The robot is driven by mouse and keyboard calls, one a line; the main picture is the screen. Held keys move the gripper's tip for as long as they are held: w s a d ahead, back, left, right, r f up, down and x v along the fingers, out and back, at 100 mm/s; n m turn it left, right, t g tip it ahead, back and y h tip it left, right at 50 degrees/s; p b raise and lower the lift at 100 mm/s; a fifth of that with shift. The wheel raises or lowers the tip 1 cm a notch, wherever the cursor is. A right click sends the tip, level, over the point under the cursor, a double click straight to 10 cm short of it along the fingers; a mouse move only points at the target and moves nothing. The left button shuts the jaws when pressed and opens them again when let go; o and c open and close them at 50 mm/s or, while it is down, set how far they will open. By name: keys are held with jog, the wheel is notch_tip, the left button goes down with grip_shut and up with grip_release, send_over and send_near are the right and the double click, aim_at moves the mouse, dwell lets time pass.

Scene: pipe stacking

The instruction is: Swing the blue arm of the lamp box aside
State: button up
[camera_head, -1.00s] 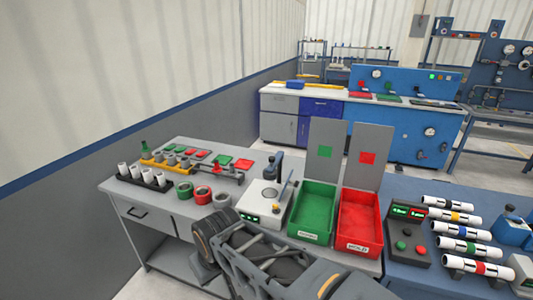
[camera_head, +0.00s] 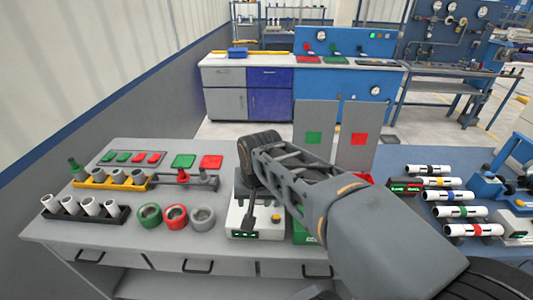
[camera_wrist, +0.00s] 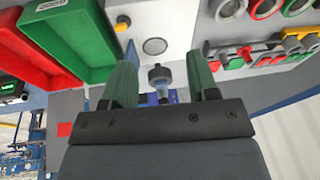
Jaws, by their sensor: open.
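The lamp box (camera_head: 262,222) is a white box with a green display on the bench in the head view, partly hidden behind my arm. In the wrist view its white top (camera_wrist: 175,18) shows a yellow button and a grey disc. A dark knob on a bluish stem, seemingly the blue arm (camera_wrist: 160,74), shows between my fingers. I cannot tell if they touch it. My gripper (camera_wrist: 161,70) is open, with two green fingers apart and nothing clearly held. In the head view my arm reaches over the box.
A green bin (camera_wrist: 75,35) and a red bin (camera_wrist: 30,60) stand beside the box. Three rings, including a red one (camera_head: 175,216), lie left of it. A black rack (camera_head: 85,212) and a yellow rack (camera_head: 110,181) hold pipe pieces. Striped pipes (camera_head: 460,211) lie at right.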

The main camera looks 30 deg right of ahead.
jog(key=w+d+r+m+g+p, duration=0.15)
jog(key=w+d+r+m, duration=0.3)
jog(key=w+m, duration=0.5)
jog(key=w+d+r+m+g+p, duration=0.1)
jog(key=w+d+r+m+p, duration=0.3)
jog(key=w+m, duration=0.5)
jog(key=shift+m, duration=0.25)
jog(key=f, duration=0.8)
jog(key=s+d+f, duration=0.1)
jog(key=f, duration=0.3)
jog(key=shift+f, duration=0.35)
grip_shut()
